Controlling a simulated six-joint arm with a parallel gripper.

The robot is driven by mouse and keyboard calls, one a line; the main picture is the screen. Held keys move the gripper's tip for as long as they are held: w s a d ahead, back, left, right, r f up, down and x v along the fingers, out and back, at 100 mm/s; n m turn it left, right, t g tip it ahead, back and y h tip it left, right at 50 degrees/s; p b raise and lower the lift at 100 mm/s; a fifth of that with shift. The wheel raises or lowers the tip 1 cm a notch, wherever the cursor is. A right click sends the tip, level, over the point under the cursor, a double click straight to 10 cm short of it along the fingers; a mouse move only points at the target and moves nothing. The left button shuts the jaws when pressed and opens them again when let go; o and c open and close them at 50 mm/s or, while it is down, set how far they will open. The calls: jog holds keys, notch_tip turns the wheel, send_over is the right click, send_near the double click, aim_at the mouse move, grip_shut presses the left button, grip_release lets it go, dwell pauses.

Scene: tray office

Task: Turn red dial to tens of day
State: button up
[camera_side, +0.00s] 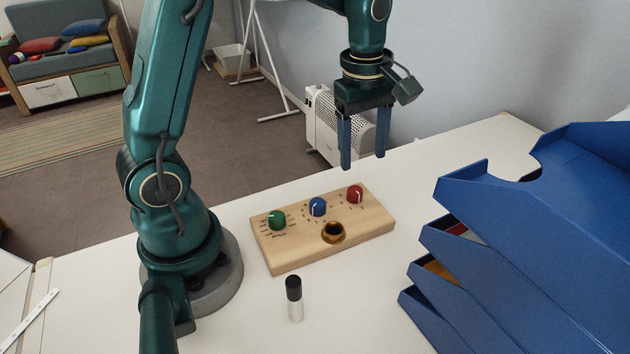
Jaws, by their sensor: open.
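The red dial (355,194) sits at the right end of a light wooden board (290,257) on the white table. A white mark shows on the dial; the figures around it are too small to read. A blue dial (317,206) and a green dial (277,219) sit to its left on the same board. My gripper (364,162) hangs above the board, pointing down, close over the red dial in the picture. Its two blue fingers are apart with nothing between them, and they do not touch the dial.
A brass-rimmed hole (333,232) is in the board's front part. Blue stacked trays (540,230) fill the right side. The table (250,325) is clear around the marker.

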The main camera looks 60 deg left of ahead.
aim_at(355, 190)
jog(key=f, duration=0.2)
jog(key=f+g, duration=0.1)
jog(key=shift+s+a+f, duration=0.1)
jog(key=shift+a+f, duration=0.05)
jog(key=shift+a, duration=0.2)
jog(key=shift+f, duration=2.35)
grip_shut()
